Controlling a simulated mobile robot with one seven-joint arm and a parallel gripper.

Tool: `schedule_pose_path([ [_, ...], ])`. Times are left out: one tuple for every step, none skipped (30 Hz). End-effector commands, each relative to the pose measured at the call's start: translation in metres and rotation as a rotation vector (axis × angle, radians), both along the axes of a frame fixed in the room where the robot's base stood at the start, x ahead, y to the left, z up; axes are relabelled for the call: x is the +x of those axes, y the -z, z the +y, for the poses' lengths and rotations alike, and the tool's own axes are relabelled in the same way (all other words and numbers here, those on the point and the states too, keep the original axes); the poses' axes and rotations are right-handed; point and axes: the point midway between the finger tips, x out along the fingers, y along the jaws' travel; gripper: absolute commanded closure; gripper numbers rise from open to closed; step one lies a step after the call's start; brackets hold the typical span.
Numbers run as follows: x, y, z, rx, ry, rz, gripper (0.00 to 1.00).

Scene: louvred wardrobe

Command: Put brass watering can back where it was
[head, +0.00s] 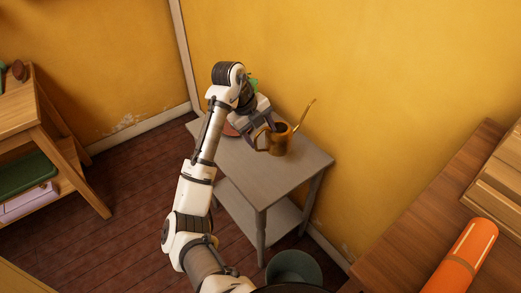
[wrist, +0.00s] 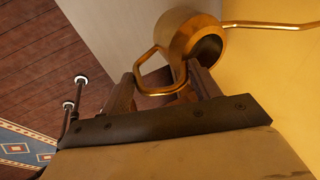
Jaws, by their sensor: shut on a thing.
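The brass watering can (head: 280,140) is at the grey side table (head: 302,165), near its wall side, with its long thin spout pointing up and right. It also shows in the wrist view (wrist: 195,35), with its open mouth, its handle and its spout running to the right. My gripper (head: 262,138) is at the can's left side. In the wrist view my gripper (wrist: 163,88) is shut on the can's handle, which passes between the two fingers. I cannot tell whether the can's base touches the tabletop.
A reddish item and something green are partly hidden behind my arm on the side table. A wooden desk with an orange cylinder (head: 462,258) is at the right. A dark green bin (head: 294,268) stands on the floor. A wooden shelf unit (head: 45,130) is at the left. The yellow wall is close behind the can.

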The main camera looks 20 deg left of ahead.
Motion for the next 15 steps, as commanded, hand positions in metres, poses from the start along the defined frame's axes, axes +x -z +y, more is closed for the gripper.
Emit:
schedule_pose_path([
  [-0.001, 0.007, 0.001, -0.002, -0.001, 0.0, 1.0],
  [-0.001, 0.012, 0.001, -0.001, -0.001, -0.001, 1.0],
  [-0.001, 0.018, 0.001, -0.001, -0.002, -0.002, 1.0],
  [-0.001, 0.022, 0.001, 0.0, -0.001, -0.001, 1.0],
  [0.0, 0.026, 0.001, 0.0, -0.001, -0.001, 1.0],
  [0.0, 0.029, 0.001, 0.0, -0.001, -0.003, 1.0],
  [0.0, 0.03, 0.001, 0.0, 0.0, -0.003, 1.0],
  [0.0, 0.032, 0.001, 0.0, 0.0, -0.003, 1.0],
  [0.0, 0.033, 0.001, 0.0, 0.0, -0.003, 1.0],
  [0.0, 0.035, 0.001, 0.0, 0.0, -0.003, 1.0],
  [0.0, 0.037, 0.001, 0.001, -0.001, -0.002, 1.0],
  [0.0, 0.041, 0.001, 0.0, 0.0, -0.001, 1.0],
  [0.0, 0.044, 0.001, 0.0, -0.001, -0.001, 1.0],
  [0.0, 0.048, 0.001, 0.0, -0.002, -0.001, 1.0],
  [0.0, 0.054, 0.001, -0.001, -0.002, 0.0, 1.0],
])
